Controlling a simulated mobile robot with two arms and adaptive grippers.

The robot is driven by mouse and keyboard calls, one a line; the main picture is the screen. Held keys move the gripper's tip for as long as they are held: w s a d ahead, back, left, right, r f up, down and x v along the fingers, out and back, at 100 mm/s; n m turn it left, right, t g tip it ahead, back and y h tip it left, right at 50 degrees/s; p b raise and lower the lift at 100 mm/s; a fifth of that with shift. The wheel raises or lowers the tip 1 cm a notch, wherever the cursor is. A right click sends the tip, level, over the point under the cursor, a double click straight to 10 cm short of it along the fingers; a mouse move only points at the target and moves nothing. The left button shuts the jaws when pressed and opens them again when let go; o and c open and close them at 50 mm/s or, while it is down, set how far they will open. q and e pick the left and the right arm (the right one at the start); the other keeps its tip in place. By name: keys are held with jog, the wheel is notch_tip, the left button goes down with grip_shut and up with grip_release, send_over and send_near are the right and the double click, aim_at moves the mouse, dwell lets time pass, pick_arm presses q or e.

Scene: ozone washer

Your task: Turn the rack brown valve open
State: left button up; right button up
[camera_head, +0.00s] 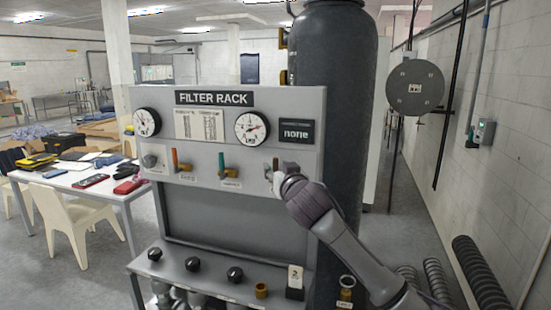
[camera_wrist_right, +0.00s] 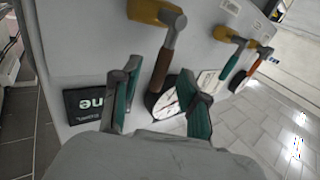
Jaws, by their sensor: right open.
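The grey FILTER RACK panel (camera_head: 195,184) stands in front of me with a row of lever valves. The brown valve handle (camera_head: 275,163) is at the right end of the row, partly hidden by my right gripper (camera_head: 275,173). In the right wrist view the brown handle (camera_wrist_right: 160,74) hangs from a grey stem on a yellow valve body (camera_wrist_right: 150,11). My right gripper is open, with one teal-padded finger on each side of the handle; whether they touch it I cannot tell. My left gripper is not in view.
An orange-handled valve (camera_head: 176,160) and a green-handled valve (camera_head: 222,163) sit left of the brown one. Two gauges, with one dial (camera_head: 252,127) above the valves, are on the panel. A dark tank (camera_head: 332,90) stands close behind at right. Black knobs (camera_head: 193,264) line the lower ledge.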

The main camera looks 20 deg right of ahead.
jog(key=shift+w+p, duration=0.3)
jog(key=shift+w, duration=0.85)
jog(key=shift+c, duration=0.4)
grip_shut()
